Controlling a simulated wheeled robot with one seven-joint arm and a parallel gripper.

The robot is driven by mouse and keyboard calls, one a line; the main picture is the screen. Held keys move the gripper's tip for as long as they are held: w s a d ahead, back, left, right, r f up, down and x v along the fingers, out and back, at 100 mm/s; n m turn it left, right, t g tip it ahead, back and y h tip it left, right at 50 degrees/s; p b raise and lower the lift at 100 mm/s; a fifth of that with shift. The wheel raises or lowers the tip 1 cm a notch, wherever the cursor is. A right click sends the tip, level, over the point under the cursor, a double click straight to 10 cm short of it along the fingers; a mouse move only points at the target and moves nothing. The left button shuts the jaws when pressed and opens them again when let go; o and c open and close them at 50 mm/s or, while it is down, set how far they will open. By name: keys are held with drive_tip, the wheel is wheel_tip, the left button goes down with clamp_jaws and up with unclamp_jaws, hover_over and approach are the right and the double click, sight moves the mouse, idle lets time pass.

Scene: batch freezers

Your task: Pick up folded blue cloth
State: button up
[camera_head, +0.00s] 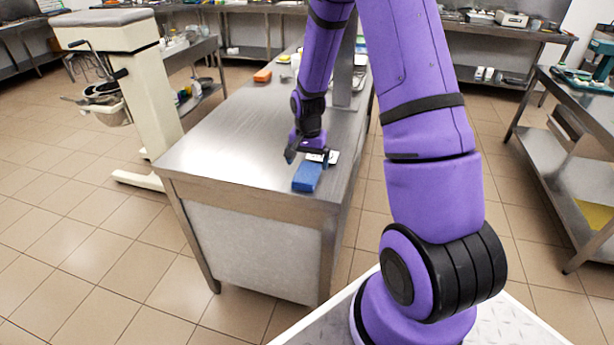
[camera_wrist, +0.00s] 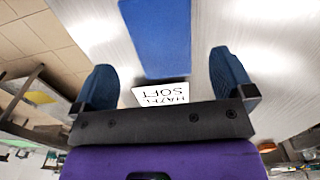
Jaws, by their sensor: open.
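The folded blue cloth (camera_head: 308,177) lies flat on the steel table near its front right corner. It also shows in the wrist view (camera_wrist: 170,35), a long blue rectangle at the top centre. My gripper (camera_head: 307,156) is just beyond the cloth in the head view, above the table. In the wrist view my gripper (camera_wrist: 172,78) is open, its two dark fingers wide apart with nothing held between them. The cloth lies in line with the gap between the fingers. I cannot tell the exact height of the fingers above it.
A white card with printed letters (camera_wrist: 162,95) lies beside the cloth, partly hidden by my gripper. The steel table (camera_head: 225,150) is bare to the left. An orange block (camera_head: 262,75) lies farther back. A metal post (camera_head: 345,70) rises behind my gripper.

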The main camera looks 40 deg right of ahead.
sight(307, 172)
drive_tip(key=shift+w+f, duration=0.2)
drive_tip(key=shift+f, duration=2.45)
drive_tip(key=c, duration=1)
drive_tip(key=shift+c, duration=0.2)
drive_tip(key=shift+r, duration=0.2)
